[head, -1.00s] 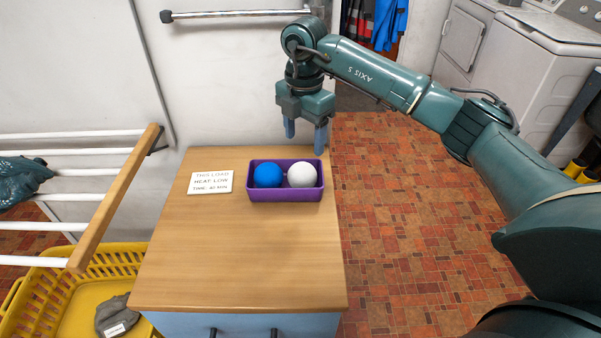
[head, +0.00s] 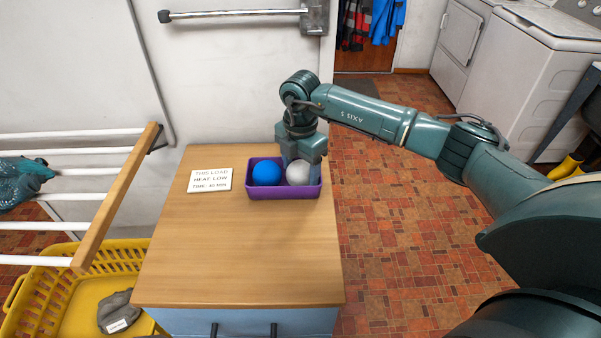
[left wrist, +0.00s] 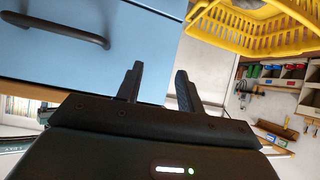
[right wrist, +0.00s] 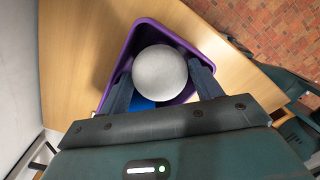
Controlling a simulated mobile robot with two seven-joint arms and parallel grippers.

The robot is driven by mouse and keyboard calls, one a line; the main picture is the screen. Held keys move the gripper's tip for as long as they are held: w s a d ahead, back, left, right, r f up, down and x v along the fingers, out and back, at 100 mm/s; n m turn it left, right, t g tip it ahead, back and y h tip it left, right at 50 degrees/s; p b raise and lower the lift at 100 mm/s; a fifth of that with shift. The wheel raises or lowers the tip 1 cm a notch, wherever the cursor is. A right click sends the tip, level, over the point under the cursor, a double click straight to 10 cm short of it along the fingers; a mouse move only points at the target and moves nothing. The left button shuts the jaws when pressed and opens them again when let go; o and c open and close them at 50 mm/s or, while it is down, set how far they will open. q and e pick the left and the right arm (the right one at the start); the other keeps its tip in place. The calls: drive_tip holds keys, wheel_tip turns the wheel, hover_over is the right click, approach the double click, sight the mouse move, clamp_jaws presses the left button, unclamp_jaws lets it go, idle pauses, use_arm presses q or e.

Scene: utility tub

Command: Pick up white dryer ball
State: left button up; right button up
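The white dryer ball (head: 299,172) sits in the right half of a small purple bin (head: 284,192) on the wooden top. A blue ball (head: 266,173) lies beside it. My right gripper (head: 302,163) is down at the bin, pointing downward. In the right wrist view its fingers (right wrist: 161,82) are spread, one on each side of the white ball (right wrist: 160,72); whether they touch it is not clear. The blue ball is mostly hidden there. My left gripper (left wrist: 160,70) is open and empty, near a blue drawer front (left wrist: 90,50).
A white sign card (head: 210,180) lies left of the bin. The wooden cabinet top (head: 235,250) is clear in front. A drying rack (head: 120,195) and a yellow basket (head: 45,295) stand at left. A white machine (head: 530,85) is at back right.

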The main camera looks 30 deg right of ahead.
sight(301, 164)
drive_tip(key=c, duration=0.6)
drive_tip(key=shift+o, duration=0.2)
drive_tip(key=shift+r, duration=0.15)
wheel_tip(301, 164, up, 10)
drive_tip(key=shift+f+b, duration=0.1)
drive_tip(key=shift+b, duration=0.5)
